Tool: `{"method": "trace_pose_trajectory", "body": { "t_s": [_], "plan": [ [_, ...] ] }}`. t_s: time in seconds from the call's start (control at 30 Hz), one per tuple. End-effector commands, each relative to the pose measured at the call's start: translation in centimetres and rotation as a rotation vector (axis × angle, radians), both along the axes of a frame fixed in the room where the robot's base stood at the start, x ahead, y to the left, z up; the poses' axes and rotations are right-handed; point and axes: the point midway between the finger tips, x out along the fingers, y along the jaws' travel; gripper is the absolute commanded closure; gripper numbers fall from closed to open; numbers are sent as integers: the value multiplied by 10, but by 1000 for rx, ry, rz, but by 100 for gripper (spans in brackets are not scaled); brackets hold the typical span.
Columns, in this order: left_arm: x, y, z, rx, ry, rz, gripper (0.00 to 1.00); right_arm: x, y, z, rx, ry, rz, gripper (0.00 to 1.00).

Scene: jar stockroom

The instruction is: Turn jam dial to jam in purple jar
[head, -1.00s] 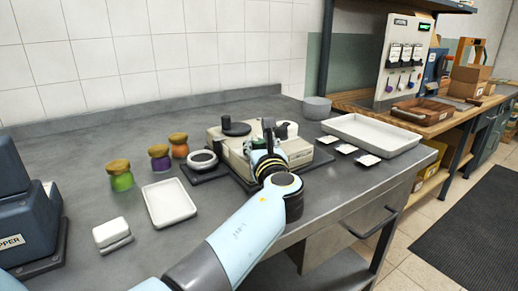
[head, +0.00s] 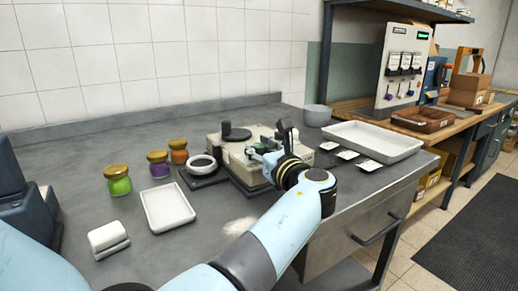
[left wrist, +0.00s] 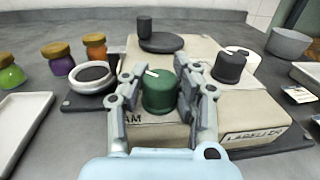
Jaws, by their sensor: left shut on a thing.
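The jam dial is a green knob (left wrist: 159,92) with a white pointer line, on top of a beige machine (left wrist: 135,62); letters ending in "AM" show beside it. In the left wrist view my left gripper (left wrist: 159,97) has one finger on each side of the knob and is shut on it. In the head view my left gripper (head: 264,155) is at the machine, and the knob is mostly hidden. The purple jar (head: 158,164) with a tan lid stands between the green jar (head: 118,181) and the orange jar (head: 179,151). My right gripper is not in view.
A dark grey knob (left wrist: 229,66) stands right of the green one. A round white-rimmed scale (head: 202,164) is left of the machine. A white tray (head: 167,206) and a white block (head: 108,238) lie nearer. A larger tray (head: 372,142) is at right.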

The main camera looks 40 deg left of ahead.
Motion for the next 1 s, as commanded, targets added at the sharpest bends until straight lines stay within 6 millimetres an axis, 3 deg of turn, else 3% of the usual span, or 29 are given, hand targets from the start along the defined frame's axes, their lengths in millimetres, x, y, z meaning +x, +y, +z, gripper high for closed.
{"method": "trace_pose_trajectory", "body": {
  "t_s": [0.03,0.07,0.27,0.63,1.0],
  "plan": [
    [-1,-1,-3,-5,5,0,100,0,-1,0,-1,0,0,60],
    [-1,-1,-3,-5,5,0,69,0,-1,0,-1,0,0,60],
    [-1,-1,-2,-3,3,-1,45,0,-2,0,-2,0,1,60],
    [0,0,9,-2,-2,0,45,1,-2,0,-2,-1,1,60],
    [0,-1,79,-3,-2,-1,45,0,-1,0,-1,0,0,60]
  ]
}}
